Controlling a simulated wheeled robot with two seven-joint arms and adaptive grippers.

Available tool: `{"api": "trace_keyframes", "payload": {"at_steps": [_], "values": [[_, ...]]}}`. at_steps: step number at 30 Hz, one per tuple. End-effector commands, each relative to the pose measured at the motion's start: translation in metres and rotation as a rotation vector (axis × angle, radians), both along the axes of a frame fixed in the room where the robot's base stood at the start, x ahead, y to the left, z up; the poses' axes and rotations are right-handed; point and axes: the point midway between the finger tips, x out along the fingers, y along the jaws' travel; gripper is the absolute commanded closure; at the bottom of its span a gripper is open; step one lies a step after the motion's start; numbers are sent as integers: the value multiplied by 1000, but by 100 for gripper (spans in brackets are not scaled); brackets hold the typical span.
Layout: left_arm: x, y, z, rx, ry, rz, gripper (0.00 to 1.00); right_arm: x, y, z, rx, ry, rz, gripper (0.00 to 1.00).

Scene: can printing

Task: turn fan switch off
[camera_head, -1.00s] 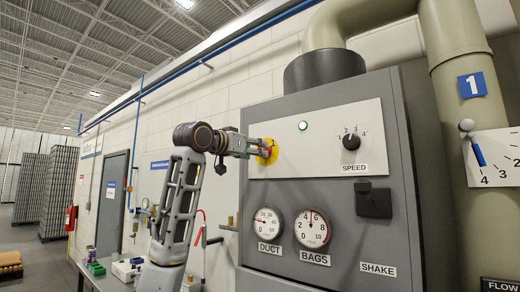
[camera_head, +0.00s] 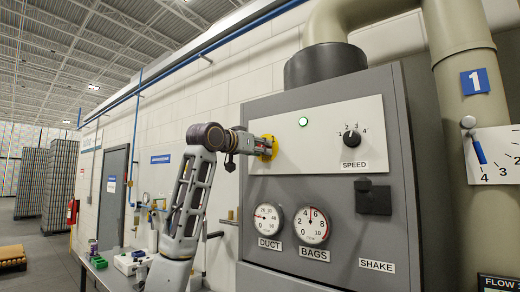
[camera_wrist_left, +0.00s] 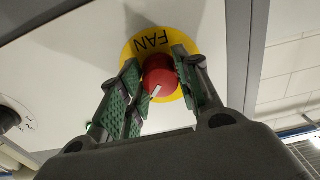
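The fan switch is a red knob (camera_wrist_left: 160,76) with a white mark, on a yellow round plate labelled FAN (camera_wrist_left: 150,40). In the head view the yellow plate (camera_head: 271,141) shows at the left of the white panel, mostly behind my gripper. My left gripper (camera_head: 268,147) is at the switch; in the wrist view its green-padded fingers (camera_wrist_left: 162,84) stand on both sides of the red knob, close against it. The white mark on the knob is slanted. A green light (camera_head: 303,122) is lit on the panel. My right gripper is not in view.
The SPEED dial (camera_head: 351,139) is right of the switch on the same panel. The DUCT gauge (camera_head: 269,219), BAGS gauge (camera_head: 312,226) and a dark SHAKE box (camera_head: 373,198) sit below. A bench (camera_head: 104,275) with small items stands at lower left.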

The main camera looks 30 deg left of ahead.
Motion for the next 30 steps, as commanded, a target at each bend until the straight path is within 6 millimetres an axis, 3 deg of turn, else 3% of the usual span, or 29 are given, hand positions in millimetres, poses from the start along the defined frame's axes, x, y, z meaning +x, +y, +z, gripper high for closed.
{"api": "trace_keyframes", "payload": {"at_steps": [4,17,30], "values": [[0,0,0,0,0,0,91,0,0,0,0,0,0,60],[0,0,1,-73,4,0,91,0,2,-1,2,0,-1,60],[-1,-1,1,-392,27,-2,91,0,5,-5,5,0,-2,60]]}}
